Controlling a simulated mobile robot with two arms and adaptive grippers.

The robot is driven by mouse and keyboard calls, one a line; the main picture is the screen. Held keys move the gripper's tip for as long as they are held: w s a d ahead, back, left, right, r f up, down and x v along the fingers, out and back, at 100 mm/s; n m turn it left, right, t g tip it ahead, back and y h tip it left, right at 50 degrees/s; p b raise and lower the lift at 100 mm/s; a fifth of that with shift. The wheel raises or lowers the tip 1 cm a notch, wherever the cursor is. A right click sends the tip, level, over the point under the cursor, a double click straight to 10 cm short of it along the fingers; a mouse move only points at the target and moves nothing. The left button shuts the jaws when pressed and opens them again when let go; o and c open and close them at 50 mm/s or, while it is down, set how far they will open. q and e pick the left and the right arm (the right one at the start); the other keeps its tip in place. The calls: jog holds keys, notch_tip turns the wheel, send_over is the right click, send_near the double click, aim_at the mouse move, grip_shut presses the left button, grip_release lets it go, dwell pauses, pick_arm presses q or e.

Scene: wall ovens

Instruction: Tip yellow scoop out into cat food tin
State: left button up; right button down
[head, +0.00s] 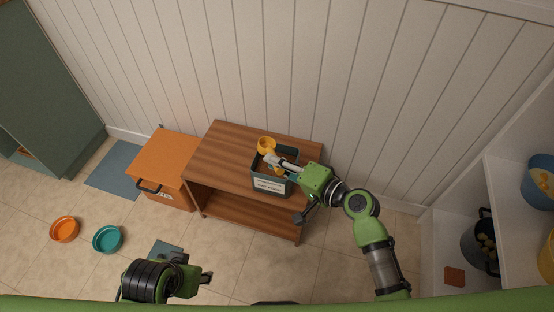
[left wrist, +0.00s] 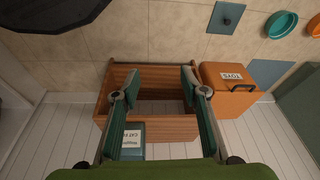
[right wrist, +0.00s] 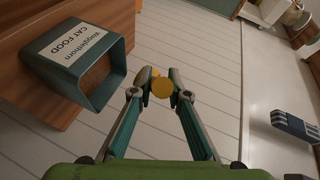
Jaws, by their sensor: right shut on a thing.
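The cat food tin (head: 272,186) is a dark teal, open-topped box with a white label, standing upright on the wooden table. It also shows at the left of the right wrist view (right wrist: 110,92) and low in the left wrist view (left wrist: 130,150). My right gripper (head: 272,160) is over the tin, shut on the yellow scoop (head: 266,144). The scoop's round bowl shows at the tin's far side; in the right wrist view a yellow part (right wrist: 162,88) sits between the fingertips. I cannot tell what the bowl holds. My left gripper (left wrist: 152,80) is open and empty, away from the tin.
The tin's wooden table (head: 225,155) stands against the panelled wall. An orange box labelled as toys (head: 165,160) stands left of it. An orange bowl (head: 65,229) and a teal bowl (head: 107,239) lie on the floor. White shelving (head: 460,215) with containers is at the right.

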jog(key=shift+a+r+n+h+p, duration=0.15)
jog(key=shift+r+n+h+p, duration=0.25)
jog(key=shift+p, duration=0.7)
jog(key=shift+s+a+r+n+h+p, duration=0.1)
jog(key=shift+r+n+h+p, duration=0.2)
jog(key=shift+p, duration=0.7)
pick_arm(q)
notch_tip(320, 180, down, 16)
jog(key=s+g, duration=0.1)
jog(key=s, duration=0.2)
